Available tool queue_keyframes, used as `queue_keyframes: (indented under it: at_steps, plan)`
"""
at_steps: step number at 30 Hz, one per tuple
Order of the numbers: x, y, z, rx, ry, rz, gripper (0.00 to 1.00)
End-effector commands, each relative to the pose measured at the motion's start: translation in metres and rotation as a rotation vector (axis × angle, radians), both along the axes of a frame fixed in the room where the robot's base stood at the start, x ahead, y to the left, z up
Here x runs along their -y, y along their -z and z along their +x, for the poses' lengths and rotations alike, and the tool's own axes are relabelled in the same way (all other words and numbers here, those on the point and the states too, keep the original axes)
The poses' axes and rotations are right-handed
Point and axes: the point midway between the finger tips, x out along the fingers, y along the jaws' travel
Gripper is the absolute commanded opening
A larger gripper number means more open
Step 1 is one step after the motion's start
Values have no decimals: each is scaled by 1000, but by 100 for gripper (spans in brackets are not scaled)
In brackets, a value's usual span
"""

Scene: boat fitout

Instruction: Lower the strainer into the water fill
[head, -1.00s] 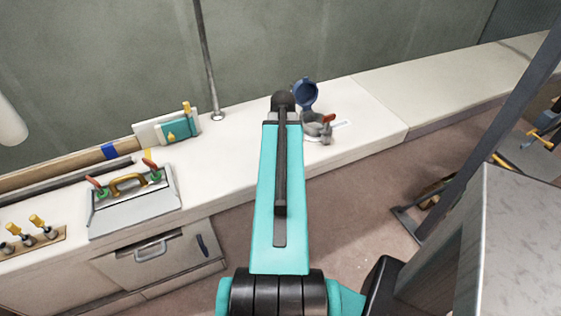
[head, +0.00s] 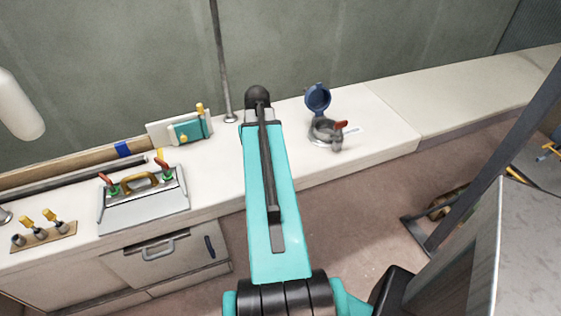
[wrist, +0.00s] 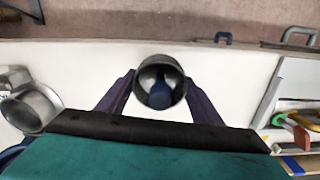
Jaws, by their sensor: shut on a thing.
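The strainer (wrist: 160,68) is a dark round cup seen end-on in the wrist view, with something blue inside it. My gripper (wrist: 160,90) is shut on it, a dark finger on either side. The water fill (head: 323,134) is a grey metal ring on the white counter in the head view, with its blue lid (head: 318,97) standing open and a red-tipped part beside it. It also shows in the wrist view (wrist: 32,108) at the left edge, apart from the strainer.
A grey panel with handles (head: 145,208) and a rack of yellow-topped tools (head: 42,236) are on the counter at left. A teal block (head: 189,131) stands near a thin upright pole (head: 222,65). The counter right of the fill (head: 450,97) is clear.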

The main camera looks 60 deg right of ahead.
Motion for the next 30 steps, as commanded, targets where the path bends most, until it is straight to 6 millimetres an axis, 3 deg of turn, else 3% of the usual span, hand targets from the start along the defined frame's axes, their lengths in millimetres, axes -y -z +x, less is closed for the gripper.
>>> queue_keyframes:
  at_steps: [3, 15, 30]
  plan:
    - [-18, -7, 31, 1, -84, -1, 35]
    - [-90, -30, 115, 2, -348, -1, 35]
    - [-204, -60, 199, 1, -678, -1, 35]
